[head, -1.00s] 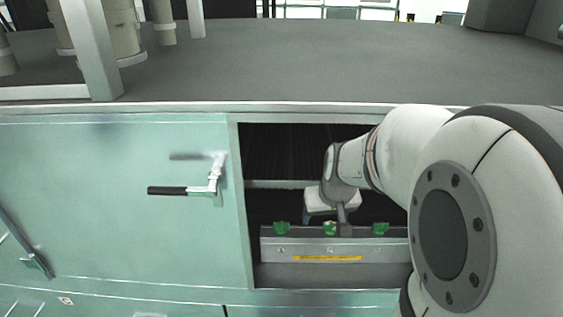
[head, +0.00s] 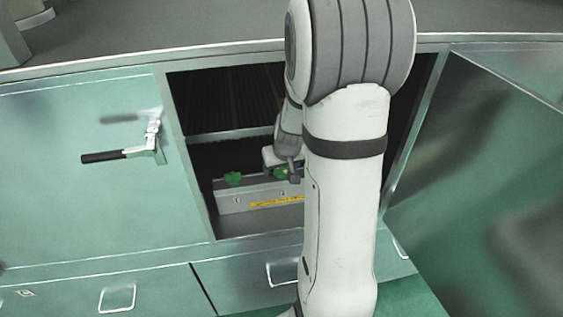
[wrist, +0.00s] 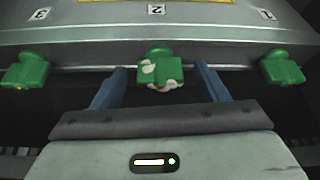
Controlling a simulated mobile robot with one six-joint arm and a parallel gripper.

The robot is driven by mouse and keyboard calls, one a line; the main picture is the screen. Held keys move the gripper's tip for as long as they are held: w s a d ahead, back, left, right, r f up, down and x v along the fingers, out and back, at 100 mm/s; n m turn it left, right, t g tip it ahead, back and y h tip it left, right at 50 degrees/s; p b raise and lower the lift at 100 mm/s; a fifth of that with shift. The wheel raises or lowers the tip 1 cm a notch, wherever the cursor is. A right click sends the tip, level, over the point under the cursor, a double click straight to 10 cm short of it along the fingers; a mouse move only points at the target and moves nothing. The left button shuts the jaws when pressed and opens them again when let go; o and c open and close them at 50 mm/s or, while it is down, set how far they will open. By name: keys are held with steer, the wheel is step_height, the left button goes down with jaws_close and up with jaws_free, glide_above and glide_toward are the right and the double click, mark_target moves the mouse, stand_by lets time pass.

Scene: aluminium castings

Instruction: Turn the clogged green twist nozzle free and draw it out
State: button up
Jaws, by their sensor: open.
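Three green twist nozzles sit in a row on a grey metal bar (head: 228,202) inside the open cabinet. The middle nozzle (wrist: 160,68), below the label 2, has pale crust on it. My gripper (wrist: 164,80) is open, with its two blue fingers apart on either side of the middle nozzle and not visibly touching it. The left nozzle in the wrist view (wrist: 26,70) and the right nozzle (wrist: 281,67) look clean. In the head view my gripper (head: 282,166) is at the middle nozzle (head: 281,174), partly behind my arm.
The cabinet opening has a frame edge (head: 188,165) on the left and an open door (head: 480,170) on the right. A closed door with a black-gripped handle (head: 118,155) is at left. A dark worktop (head: 170,35) lies above.

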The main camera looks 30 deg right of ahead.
steer(key=shift+f, duration=0.1)
steer(key=shift+c, duration=0.5)
steer(key=c, duration=1)
steer(key=shift+o, duration=0.2)
steer(key=shift+f+b, duration=0.1)
steer(key=shift+b, duration=0.5)
steer(key=shift+n+y+b, duration=0.3)
steer(key=shift+n+b, duration=0.5)
steer(key=shift+b, duration=1.05)
steer(key=shift+n+y+b, duration=0.7)
steer(key=shift+n+b, duration=1)
steer(key=shift+b, duration=1.45)
steer(key=shift+n+g+b, duration=0.3)
steer(key=shift+n+b, duration=0.35)
steer(key=shift+n, duration=0.05)
steer(key=shift+y, duration=0.3)
